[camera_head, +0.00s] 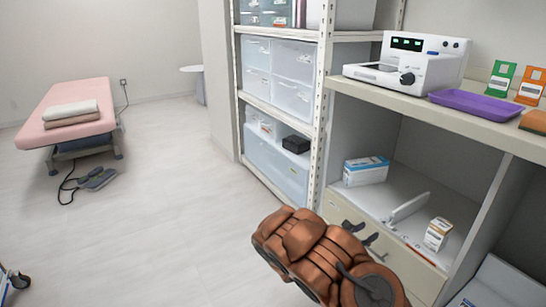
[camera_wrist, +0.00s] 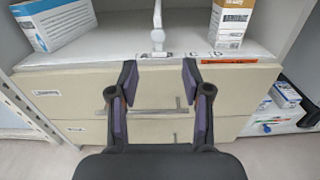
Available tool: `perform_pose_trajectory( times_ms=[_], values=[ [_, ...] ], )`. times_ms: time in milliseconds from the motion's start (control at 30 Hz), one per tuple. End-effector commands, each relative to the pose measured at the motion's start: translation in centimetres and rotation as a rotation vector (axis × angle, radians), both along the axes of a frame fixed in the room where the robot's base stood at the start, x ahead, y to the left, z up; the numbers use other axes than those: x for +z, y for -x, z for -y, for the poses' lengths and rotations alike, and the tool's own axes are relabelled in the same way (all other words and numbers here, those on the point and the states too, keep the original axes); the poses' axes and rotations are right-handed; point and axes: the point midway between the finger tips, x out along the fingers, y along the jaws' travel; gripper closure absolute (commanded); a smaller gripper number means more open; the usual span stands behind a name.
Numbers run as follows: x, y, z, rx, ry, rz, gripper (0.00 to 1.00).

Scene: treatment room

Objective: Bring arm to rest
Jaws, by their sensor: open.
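My gripper (camera_wrist: 160,85) shows in the wrist view with its two fingers apart and nothing between them. It faces the front of a cream drawer unit (camera_wrist: 60,98), whose handle shows behind the fingers. My brown arm (camera_head: 325,255) shows in the head view, at the lower middle, in front of the same drawers.
The counter carries a white device (camera_head: 430,65) and a purple tray (camera_head: 482,105).

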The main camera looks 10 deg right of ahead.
Motion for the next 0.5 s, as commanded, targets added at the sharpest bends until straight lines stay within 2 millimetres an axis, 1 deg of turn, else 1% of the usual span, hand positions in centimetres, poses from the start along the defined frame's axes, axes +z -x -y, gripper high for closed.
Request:
perform_pose_trajectory(
  times_ms=[67, 167, 267, 300, 367, 400, 467, 500],
  values=[
    [0.7, 0.2, 0.1, -0.008, 0.001, 0.008, 0.52],
    [3.5, 1.0, 0.7, -0.046, 0.001, 0.041, 0.52],
    [8.2, 2.7, 1.6, -0.113, 0.001, 0.106, 0.52],
    [10.2, 3.6, 1.9, -0.148, -0.002, 0.136, 0.52],
    [13.3, 5.2, 2.4, -0.202, -0.009, 0.186, 0.52],
    [15.1, 6.2, 2.6, -0.237, -0.014, 0.218, 0.52],
    [17.7, 7.8, 2.9, -0.289, -0.025, 0.264, 0.52],
    [19.4, 9.0, 3.0, -0.325, -0.032, 0.296, 0.52]
  ],
)
